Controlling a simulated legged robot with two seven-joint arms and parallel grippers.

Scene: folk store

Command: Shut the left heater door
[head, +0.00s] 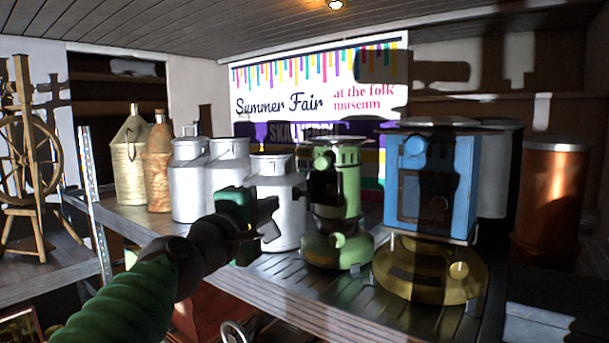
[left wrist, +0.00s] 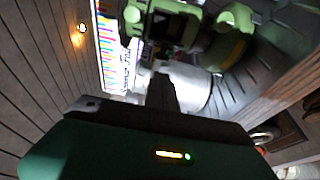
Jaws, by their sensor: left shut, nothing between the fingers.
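The left heater (head: 345,205) is pale green, with a round base and an upright body, and stands on the slatted shelf. Dark parts show on the left side of its body; I cannot tell how far its door stands open. The heater also shows at the top of the left wrist view (left wrist: 232,25). My left gripper (head: 272,220) is shut and empty, left of the heater and apart from it, in front of a milk can. Its dark finger (left wrist: 160,95) points toward the can and heater in the left wrist view. My right gripper is not in view.
A blue heater (head: 455,185) on a brass-coloured base (head: 430,275) stands close on the right. Metal milk cans (head: 190,185) and wrapped bottles (head: 130,170) line the left. Bare shelf slats (head: 300,290) lie in front of the green heater.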

